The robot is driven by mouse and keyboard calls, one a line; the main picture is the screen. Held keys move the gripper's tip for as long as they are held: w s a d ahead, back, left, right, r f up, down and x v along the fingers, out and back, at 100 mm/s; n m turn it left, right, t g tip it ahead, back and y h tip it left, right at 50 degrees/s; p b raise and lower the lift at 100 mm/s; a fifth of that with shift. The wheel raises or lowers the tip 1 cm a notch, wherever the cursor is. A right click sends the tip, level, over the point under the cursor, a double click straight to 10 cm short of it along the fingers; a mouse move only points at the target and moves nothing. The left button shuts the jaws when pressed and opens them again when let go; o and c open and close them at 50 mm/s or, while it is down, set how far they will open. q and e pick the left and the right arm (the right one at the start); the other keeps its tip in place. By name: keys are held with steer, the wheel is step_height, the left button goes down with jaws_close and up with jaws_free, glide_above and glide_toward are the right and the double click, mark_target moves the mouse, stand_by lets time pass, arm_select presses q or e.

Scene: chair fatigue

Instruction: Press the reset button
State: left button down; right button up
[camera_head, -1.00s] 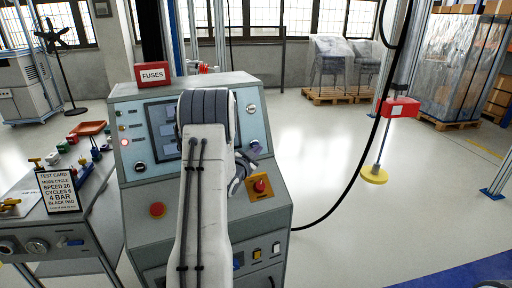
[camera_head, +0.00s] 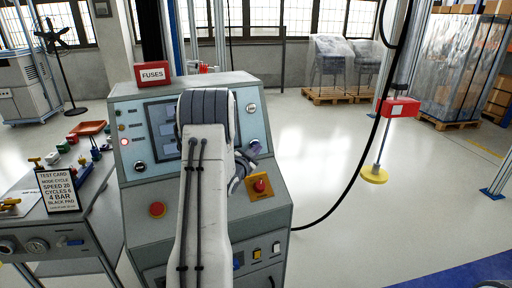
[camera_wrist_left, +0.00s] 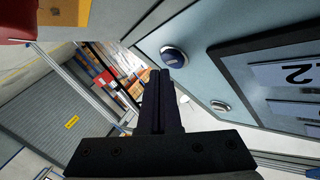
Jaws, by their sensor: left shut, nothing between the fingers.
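The grey control console (camera_head: 205,255) stands in front of me with a sloped light-blue panel. A blue round button (camera_wrist_left: 174,57) is on its right side; its label is too small to read, so I cannot tell if it is the reset button. My left gripper (camera_wrist_left: 160,72) is shut and empty, its tips beside the blue button in the wrist view; contact cannot be told. In the head view my left gripper (camera_head: 246,161) is partly hidden by my arm, which also covers the panel's middle. My right gripper is not in view.
A red emergency knob on a yellow plate (camera_head: 260,186) sits just below the gripper. A red-orange button (camera_head: 157,209) is at lower left. A white round control (camera_head: 251,108) is higher on the panel. A red FUSES box (camera_head: 152,73) stands on top. A test card (camera_head: 58,190) is left.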

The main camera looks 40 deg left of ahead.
arm_select(q)
steer(key=shift+w+a+f, duration=0.1)
steer(key=shift+w+a, duration=0.05)
steer(key=shift+a, duration=0.1)
steer(key=shift+w+a+f+b, duration=0.1)
steer(key=shift+w+a+b, duration=0.05)
steer(key=shift+a+b, duration=0.2)
stand_by(0.6)
stand_by(0.3)
steer(key=shift+s+d+r, duration=0.2)
steer(key=shift+s+d, duration=0.15)
steer(key=shift+d, duration=0.35)
steer(key=d, duration=0.1)
steer(key=s+d+r, duration=0.1)
steer(key=d, duration=0.1)
steer(key=s+d+b, duration=0.1)
steer(key=shift+s+d+r, duration=0.15)
steer(key=shift+s, duration=0.05)
stand_by(0.9)
